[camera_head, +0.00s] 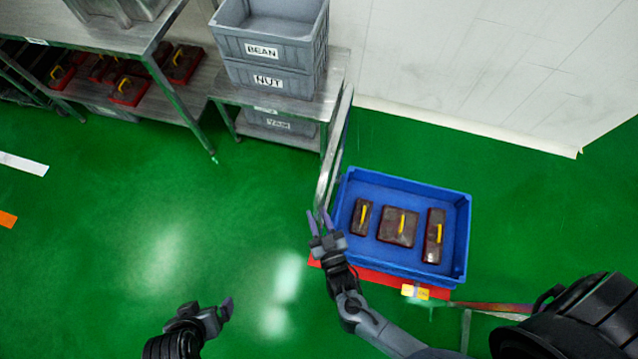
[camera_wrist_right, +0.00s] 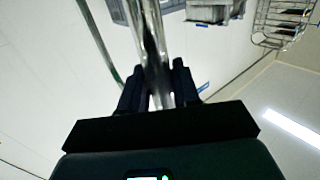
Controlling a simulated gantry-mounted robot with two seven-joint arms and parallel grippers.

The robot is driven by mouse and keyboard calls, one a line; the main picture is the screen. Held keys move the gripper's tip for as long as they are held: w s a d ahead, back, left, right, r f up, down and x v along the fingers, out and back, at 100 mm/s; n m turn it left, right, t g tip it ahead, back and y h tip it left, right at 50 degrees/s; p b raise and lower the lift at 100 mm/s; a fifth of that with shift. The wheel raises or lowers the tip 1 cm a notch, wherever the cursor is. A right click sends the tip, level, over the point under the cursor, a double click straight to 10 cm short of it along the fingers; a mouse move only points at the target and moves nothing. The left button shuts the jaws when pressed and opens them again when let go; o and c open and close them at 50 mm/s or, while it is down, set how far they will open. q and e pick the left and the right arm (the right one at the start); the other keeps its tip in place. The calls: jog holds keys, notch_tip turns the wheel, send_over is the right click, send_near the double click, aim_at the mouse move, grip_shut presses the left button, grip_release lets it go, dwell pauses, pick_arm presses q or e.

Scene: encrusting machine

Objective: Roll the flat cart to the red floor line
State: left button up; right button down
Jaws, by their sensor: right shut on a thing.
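The flat cart's metal push handle (camera_head: 330,165) rises at the left of the blue tray (camera_head: 345,222). My right gripper (camera_head: 318,222) is at the near end of this handle. In the right wrist view, its fingers are shut around a shiny metal bar (camera_wrist_right: 153,60). The tray hides most of the cart's deck. A red strip (camera_head: 385,279) shows along the tray's near edge; I cannot tell whether it is the floor line or the deck's edge. My left gripper (camera_head: 226,310) hangs empty above the floor at bottom left; its opening is unclear.
Several dark blocks with yellow handles (camera_head: 398,227) lie in the tray. A metal table with grey crates (camera_head: 270,50) stands close behind the handle. A shelf (camera_head: 100,35) is at upper left, a white wall (camera_head: 480,60) behind.

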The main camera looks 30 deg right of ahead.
jog(key=c, duration=1)
grip_release()
jog(key=shift+o, duration=0.2)
jog(key=s+a+p, duration=0.1)
jog(key=s, duration=0.9)
jog(key=shift+s+a, duration=0.25)
jog(key=shift+s, duration=0.05)
